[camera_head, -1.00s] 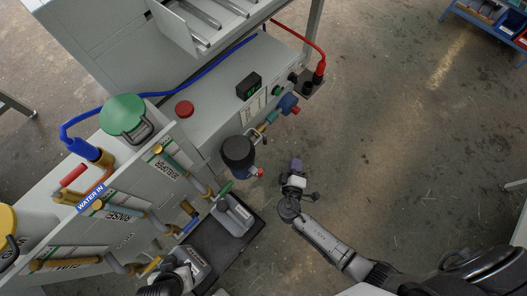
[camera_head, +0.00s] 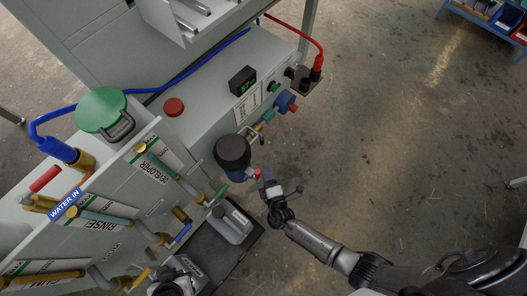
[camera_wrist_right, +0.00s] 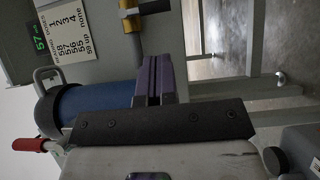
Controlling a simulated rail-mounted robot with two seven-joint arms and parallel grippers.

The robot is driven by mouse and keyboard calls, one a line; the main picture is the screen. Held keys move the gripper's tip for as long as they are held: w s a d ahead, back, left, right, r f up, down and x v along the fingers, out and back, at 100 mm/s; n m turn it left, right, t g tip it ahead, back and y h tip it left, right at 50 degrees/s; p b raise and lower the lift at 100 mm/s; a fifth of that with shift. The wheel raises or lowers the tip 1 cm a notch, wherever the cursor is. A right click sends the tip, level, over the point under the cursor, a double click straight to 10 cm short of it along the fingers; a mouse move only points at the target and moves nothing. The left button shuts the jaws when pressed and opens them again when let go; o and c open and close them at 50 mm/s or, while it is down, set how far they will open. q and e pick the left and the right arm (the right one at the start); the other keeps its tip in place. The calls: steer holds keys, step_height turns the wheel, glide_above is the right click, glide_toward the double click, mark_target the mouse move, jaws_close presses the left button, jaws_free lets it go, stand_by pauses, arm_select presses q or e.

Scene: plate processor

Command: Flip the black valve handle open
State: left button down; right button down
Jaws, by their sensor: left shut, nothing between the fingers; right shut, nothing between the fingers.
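In the right wrist view a brass valve fitting (camera_wrist_right: 130,16) shows at the top, with a dark lever, likely the black valve handle (camera_wrist_right: 154,7), pointing right. In the head view the small valve (camera_head: 257,129) sits on the pipe between the black-capped blue filter housing (camera_head: 233,152) and the blue fitting at the processor's end; its handle is too small to read clearly. My right gripper (camera_head: 267,175) is beside the filter housing, apart from the valve. Its purple fingers (camera_wrist_right: 153,80) are shut and empty below the lever.
A red lever (camera_wrist_right: 37,145) shows beside the blue housing. A grey jug (camera_head: 232,222) stands in a black tray (camera_head: 213,252). Labelled pipes and a green-lidded tank (camera_head: 101,108) are at left. Open floor (camera_head: 400,150) lies to the right.

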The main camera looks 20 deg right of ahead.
mark_target(262, 140)
steer(key=w+d+b, duration=0.1)
steer(key=w+b, duration=0.1)
steer(key=w, duration=0.7)
steer(key=shift+w+d, duration=0.15)
steer(key=shift+w, duration=0.1)
